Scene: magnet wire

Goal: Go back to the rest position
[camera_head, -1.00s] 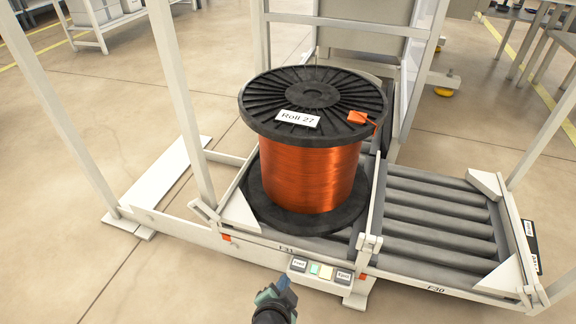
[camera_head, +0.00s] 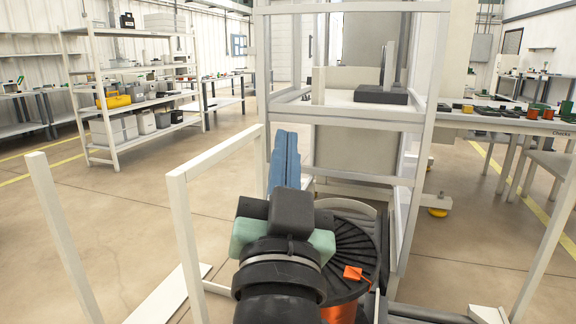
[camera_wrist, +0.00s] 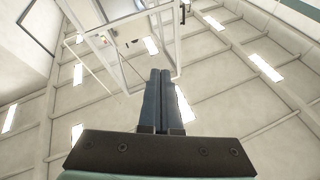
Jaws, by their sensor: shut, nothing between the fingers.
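My gripper (camera_head: 284,140) is raised in the middle of the head view, with its blue fingers pointing up and pressed together. The wrist view also shows the gripper (camera_wrist: 161,75), with its two fingers side by side and nothing between them. Behind and below my wrist is the wire spool (camera_head: 352,245), with a black ribbed flange and orange wire. My arm hides much of it. An orange tag (camera_head: 352,272) lies on the flange. The gripper is apart from the spool.
A white metal frame (camera_head: 345,8) stands just behind the gripper, and a lower white frame (camera_head: 178,225) is at its left. A shelf rack (camera_head: 130,77) with boxes stands at the back left. A table (camera_head: 500,124) with small parts is at the right. Floor is open at the left.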

